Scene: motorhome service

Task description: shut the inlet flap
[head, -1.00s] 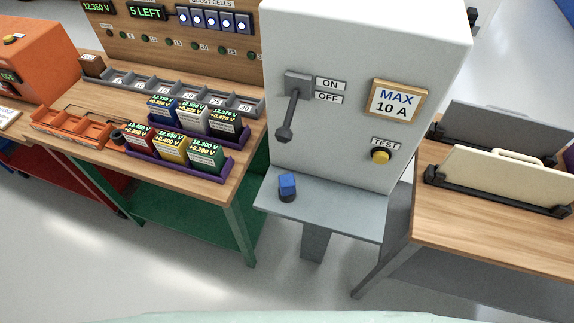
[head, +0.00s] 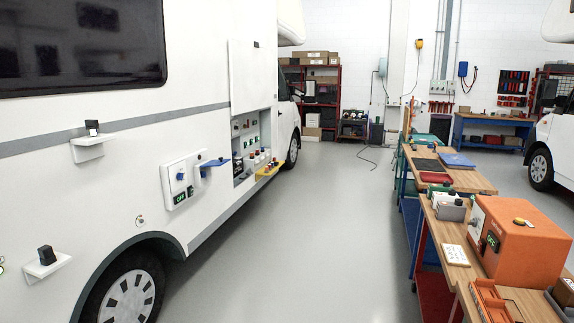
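On the side of the white motorhome (head: 215,205), a white inlet panel (head: 171,170) carries a blue fitting (head: 180,176) and a small green-lit display (head: 180,197). A flat blue piece (head: 214,163) sticks out from the panel's right side, with a small dark object by it. I cannot tell for sure whether this blue piece is the inlet flap. Neither of my grippers is in view.
Further along the motorhome is an open service compartment (head: 238,126) with a yellow ledge (head: 268,170). Small white shelves (head: 92,151) jut out nearer. Clear grey floor (head: 320,235) lies between the motorhome and workbenches on the right, where an orange box (head: 528,245) stands.

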